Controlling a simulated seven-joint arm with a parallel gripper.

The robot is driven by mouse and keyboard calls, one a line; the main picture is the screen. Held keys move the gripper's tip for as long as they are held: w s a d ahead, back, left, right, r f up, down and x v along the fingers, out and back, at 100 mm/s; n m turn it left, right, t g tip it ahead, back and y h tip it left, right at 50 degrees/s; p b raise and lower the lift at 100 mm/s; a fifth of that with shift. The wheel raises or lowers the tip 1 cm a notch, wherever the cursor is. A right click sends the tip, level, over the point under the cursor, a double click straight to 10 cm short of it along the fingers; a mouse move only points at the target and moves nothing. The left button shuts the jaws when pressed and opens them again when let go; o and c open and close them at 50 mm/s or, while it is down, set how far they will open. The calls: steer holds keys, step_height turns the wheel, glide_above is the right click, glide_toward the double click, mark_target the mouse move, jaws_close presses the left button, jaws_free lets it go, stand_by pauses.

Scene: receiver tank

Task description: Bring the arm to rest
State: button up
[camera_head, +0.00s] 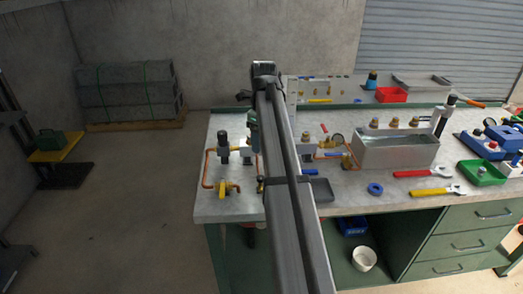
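My arm's dark grey link rises from the bottom middle of the camera_head view to a joint near the top middle. It passes in front of the workbench (345,195). I cannot make out my gripper or its fingers; the link may hide them. An open rectangular metal tank (395,153) stands on the bench, right of my arm. Several brass fittings line its back side. Copper pipework with a yellow-handled valve (226,187) is on the bench's left end, close to the link in the picture. More copper pipe and a gauge (337,140) show right of the link.
Red (409,173) and yellow (438,190) wrenches, a blue ring (375,189) and a green tray (482,172) lie on the bench. A red bin (391,95) is behind.

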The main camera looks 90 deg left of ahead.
steer(key=shift+r, duration=0.4)
steer(key=shift+w, duration=0.1)
